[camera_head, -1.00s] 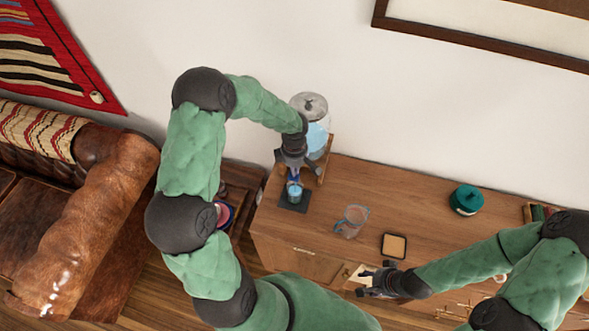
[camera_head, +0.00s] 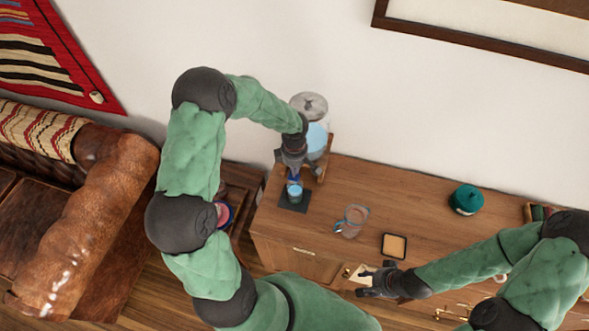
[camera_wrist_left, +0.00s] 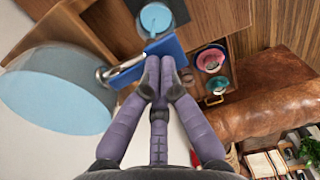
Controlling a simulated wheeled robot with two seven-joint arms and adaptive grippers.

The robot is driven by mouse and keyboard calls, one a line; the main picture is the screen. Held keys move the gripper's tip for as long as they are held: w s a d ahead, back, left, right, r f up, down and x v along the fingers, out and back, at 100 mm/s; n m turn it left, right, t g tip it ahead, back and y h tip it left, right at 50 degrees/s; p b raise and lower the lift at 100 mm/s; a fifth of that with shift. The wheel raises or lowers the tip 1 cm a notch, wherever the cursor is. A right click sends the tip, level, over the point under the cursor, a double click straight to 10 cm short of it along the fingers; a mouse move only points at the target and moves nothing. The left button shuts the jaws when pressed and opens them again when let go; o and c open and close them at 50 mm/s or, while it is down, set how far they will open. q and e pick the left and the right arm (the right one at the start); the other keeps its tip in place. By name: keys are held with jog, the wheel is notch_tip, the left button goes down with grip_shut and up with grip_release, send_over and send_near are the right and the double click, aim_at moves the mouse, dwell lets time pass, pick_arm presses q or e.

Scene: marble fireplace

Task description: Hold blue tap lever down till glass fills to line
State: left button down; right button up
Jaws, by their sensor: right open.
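A clear drink dispenser (camera_head: 316,137) with light blue water stands on a wooden stand at the table's left end; it also fills the left of the wrist view (camera_wrist_left: 60,92). Its blue tap lever (camera_wrist_left: 167,45) is at my left gripper's fingertips. My left gripper (camera_wrist_left: 160,68) is shut, tips together against the lever; I cannot tell how far the lever is pressed. A glass (camera_head: 295,192) with light blue water stands under the tap on a dark mat (camera_head: 288,205); it also shows in the wrist view (camera_wrist_left: 156,17). Its line is not discernible. My right gripper (camera_head: 364,284) is open and empty at the table's front edge.
A clear pitcher (camera_head: 352,222), a square tan coaster (camera_head: 394,246) and a teal lidded pot (camera_head: 466,199) stand on the wooden cabinet (camera_head: 410,205). A brown leather sofa (camera_head: 95,220) is at the left. The cabinet top between pitcher and pot is clear.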

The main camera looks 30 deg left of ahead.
pick_arm(q)
jog(key=shift+r, duration=0.8)
pick_arm(e)
jog(key=shift+r, duration=0.15)
